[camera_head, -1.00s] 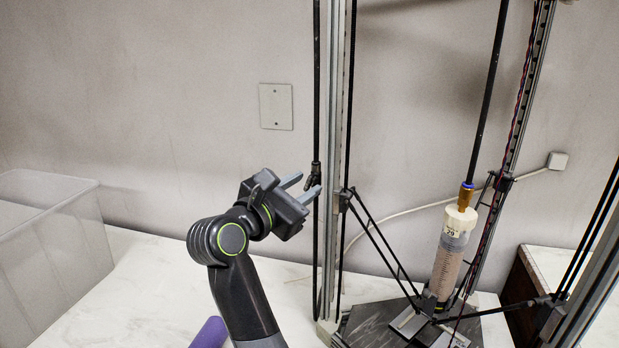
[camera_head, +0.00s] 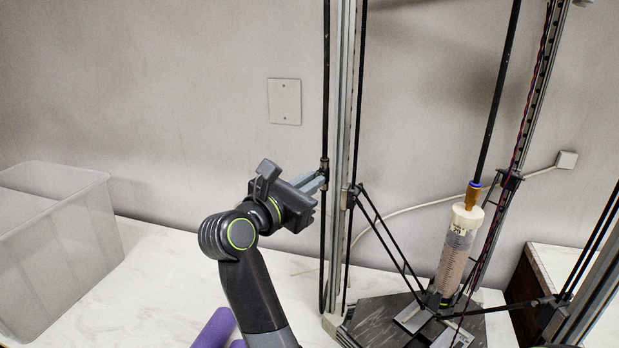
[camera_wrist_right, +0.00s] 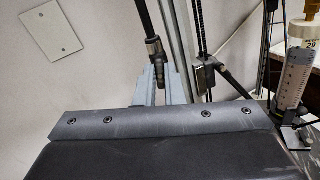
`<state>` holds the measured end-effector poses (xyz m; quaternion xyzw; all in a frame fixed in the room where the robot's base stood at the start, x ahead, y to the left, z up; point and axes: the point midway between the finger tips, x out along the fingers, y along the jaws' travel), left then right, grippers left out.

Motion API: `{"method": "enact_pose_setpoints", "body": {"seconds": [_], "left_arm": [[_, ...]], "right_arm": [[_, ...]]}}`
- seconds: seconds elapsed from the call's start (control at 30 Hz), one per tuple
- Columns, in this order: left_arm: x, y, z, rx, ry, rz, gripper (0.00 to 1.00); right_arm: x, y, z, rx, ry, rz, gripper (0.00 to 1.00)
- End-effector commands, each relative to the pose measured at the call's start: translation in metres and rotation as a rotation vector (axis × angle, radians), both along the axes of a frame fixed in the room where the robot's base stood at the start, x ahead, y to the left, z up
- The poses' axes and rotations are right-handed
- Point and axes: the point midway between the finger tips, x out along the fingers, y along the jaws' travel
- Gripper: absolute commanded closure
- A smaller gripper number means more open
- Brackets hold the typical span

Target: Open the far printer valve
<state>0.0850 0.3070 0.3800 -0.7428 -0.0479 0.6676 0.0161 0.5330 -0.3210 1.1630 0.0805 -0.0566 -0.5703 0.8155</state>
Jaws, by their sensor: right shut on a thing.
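The valve (camera_head: 324,166) is a small dark fitting on the upright black hose beside the left column of the delta printer. My right gripper (camera_head: 319,183) reaches it from the left, with its grey fingers shut on the valve at its lower part. In the right wrist view the valve (camera_wrist_right: 154,48) sits between the tips of the two grey fingers (camera_wrist_right: 161,75). The fingers hide part of the valve, and I cannot tell how far its handle is turned. My left gripper is not in view.
The printer's metal column (camera_head: 341,230) stands just right of the valve, with thin black rods beside it. A clay-filled syringe (camera_head: 456,250) stands over the printer base (camera_head: 375,317). A clear bin (camera_head: 60,250) is at left, and a purple roll (camera_head: 214,328) lies in front.

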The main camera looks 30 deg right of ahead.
Motion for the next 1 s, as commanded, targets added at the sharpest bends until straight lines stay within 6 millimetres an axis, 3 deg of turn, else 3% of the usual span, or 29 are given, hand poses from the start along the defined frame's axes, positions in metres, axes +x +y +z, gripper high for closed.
{"method": "enact_pose_setpoints", "body": {"seconds": [0.2, 0.57, 0.6, 0.73, 1.0], "left_arm": [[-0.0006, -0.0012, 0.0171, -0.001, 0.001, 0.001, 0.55], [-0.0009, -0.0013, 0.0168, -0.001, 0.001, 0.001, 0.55], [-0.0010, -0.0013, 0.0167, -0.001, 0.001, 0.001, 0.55], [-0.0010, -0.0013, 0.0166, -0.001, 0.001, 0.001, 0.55], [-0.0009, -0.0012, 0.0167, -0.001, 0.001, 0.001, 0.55]], "right_arm": [[0.0005, 0.0004, 0.0025, -0.062, 0.172, 0.000, 1.00], [0.0008, 0.0004, 0.0004, -0.074, 0.201, 0.000, 1.00], [0.0008, 0.0003, 0.0005, -0.074, 0.201, 0.000, 0.89], [0.0008, 0.0003, 0.0004, -0.073, 0.200, 0.000, 0.72], [0.0007, 0.0004, 0.0003, -0.073, 0.199, 0.000, 0.70]]}}
